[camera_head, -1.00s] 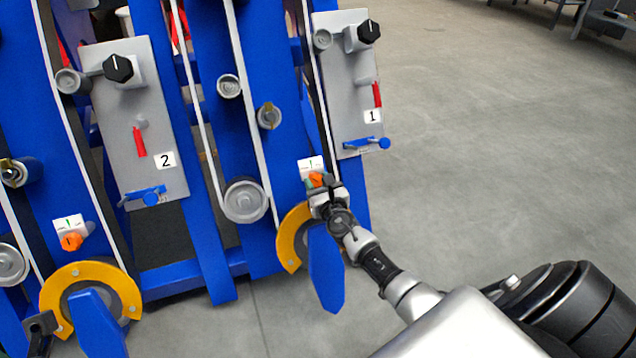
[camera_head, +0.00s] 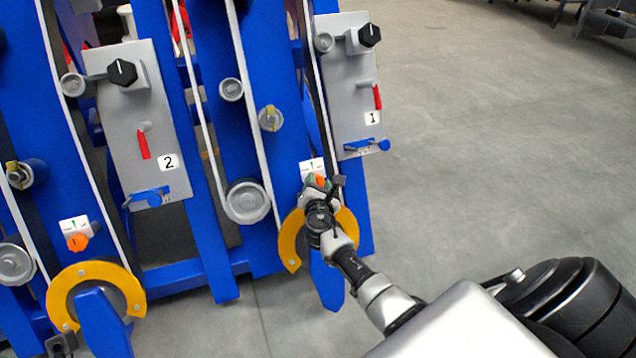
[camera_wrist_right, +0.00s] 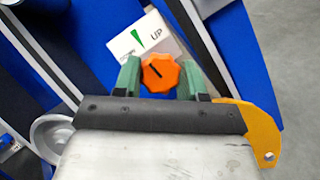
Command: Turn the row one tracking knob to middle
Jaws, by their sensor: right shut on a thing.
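The row one tracking knob (camera_wrist_right: 160,73) is orange and lobed, with a dark line pointing to the upper left in the right wrist view. That line leans toward the DOWN side of the white label (camera_wrist_right: 137,43), which bears a green wedge and the word UP. My right gripper (camera_wrist_right: 160,79) has its green fingers on either side of the knob and is shut on it. In the head view my right gripper (camera_head: 317,187) partly hides the knob (camera_head: 320,181), below its label (camera_head: 312,167). My left gripper is not in view.
The row one panel (camera_head: 349,95) with its black knob (camera_head: 370,35) and red handle stands above my right gripper. A yellow curved guard (camera_head: 289,243) is just below it. A second orange knob (camera_head: 77,241) is on the left row. Open floor (camera_head: 480,140) lies to the right.

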